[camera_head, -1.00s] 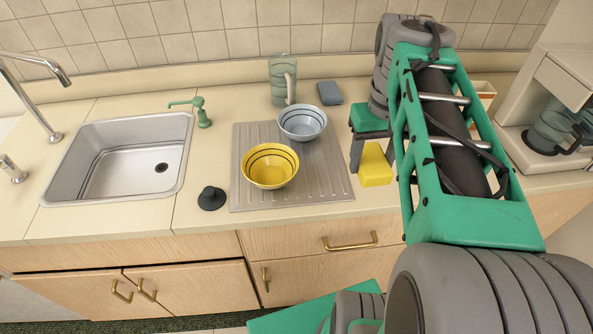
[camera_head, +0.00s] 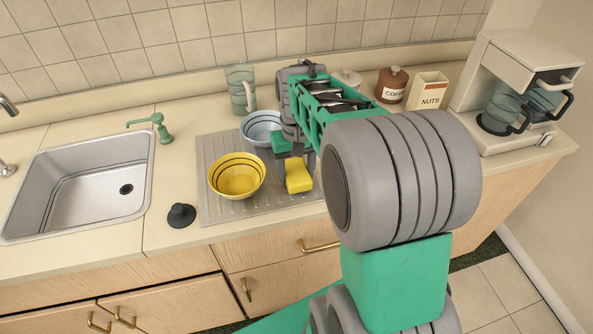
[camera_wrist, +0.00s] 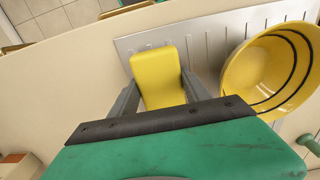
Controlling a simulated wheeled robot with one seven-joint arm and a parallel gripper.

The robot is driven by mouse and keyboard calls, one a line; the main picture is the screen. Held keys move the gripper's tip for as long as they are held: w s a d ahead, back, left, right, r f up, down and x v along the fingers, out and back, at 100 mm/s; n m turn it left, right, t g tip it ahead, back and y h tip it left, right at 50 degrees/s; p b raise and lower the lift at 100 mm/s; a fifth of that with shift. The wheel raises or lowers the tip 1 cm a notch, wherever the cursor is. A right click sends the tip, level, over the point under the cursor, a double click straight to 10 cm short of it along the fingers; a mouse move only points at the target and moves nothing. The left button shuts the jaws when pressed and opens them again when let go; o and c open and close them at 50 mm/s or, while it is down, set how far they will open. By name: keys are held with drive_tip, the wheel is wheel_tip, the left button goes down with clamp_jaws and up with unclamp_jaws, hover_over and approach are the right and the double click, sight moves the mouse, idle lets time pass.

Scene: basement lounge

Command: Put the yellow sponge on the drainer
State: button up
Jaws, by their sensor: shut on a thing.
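The yellow sponge (camera_head: 298,175) is between the fingers of my gripper (camera_head: 295,162), which is shut on it. In the wrist view the sponge (camera_wrist: 159,77) sticks out past the fingertips, with the drainer's ribbed metal behind it. The grey drainer (camera_head: 215,150) lies on the counter beside the sink. The sponge shows over the drainer's right part; whether it touches the metal I cannot tell. A yellow bowl (camera_head: 237,176) stands on the drainer just left of the sponge. A pale blue bowl (camera_head: 262,128) stands behind it, partly hidden by my gripper.
A dark sink plug (camera_head: 181,215) lies left of the drainer, near the sink (camera_head: 85,185). A glass pitcher (camera_head: 241,88) stands behind the bowls. A coffee canister (camera_head: 392,85), a nuts box (camera_head: 428,91) and a coffee maker (camera_head: 510,95) stand at the right.

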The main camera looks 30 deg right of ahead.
sight(297, 171)
drive_tip(key=shift+f, duration=0.4)
drive_tip(key=shift+f, duration=0.1)
drive_tip(key=shift+f, duration=0.1)
drive_tip(key=o, duration=1.2)
wheel_tip(297, 171, up, 12)
drive_tip(key=s+a+f+n+t, duration=0.2)
drive_tip(key=s+a+f+t, duration=0.1)
drive_tip(key=s+a+f, duration=0.5)
drive_tip(key=shift+s+a+n, duration=0.3)
drive_tip(key=shift+s+a, duration=0.45)
drive_tip(key=shift+a, duration=0.25)
